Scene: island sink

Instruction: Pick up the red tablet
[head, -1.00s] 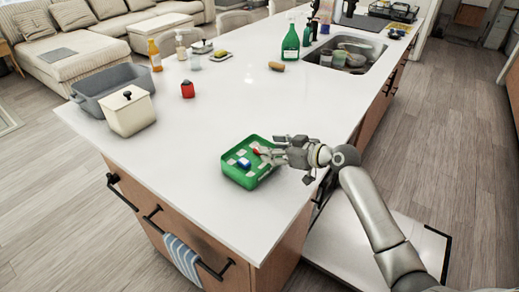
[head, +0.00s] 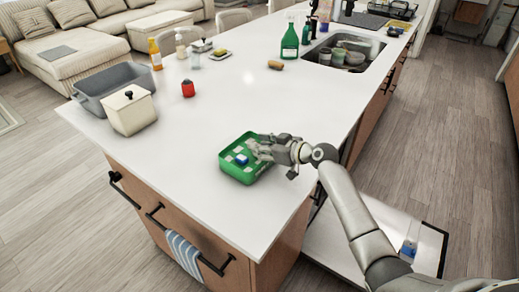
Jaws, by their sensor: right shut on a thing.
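A green box (head: 241,177) with white and blue tablets stands on the white countertop near its front right part. A blue tablet (head: 241,159) lies in it with white ones around it. My right gripper (head: 261,149) reaches in from the right, over the box's right side, with its fingers low at the box. It is shut on the red tablet, which the fingers hide from view. My left gripper is not in view.
A green spray bottle (head: 290,38) stands by the sink (head: 345,52). An open appliance door (head: 387,225) is below the counter at the right. Middle counter is clear.

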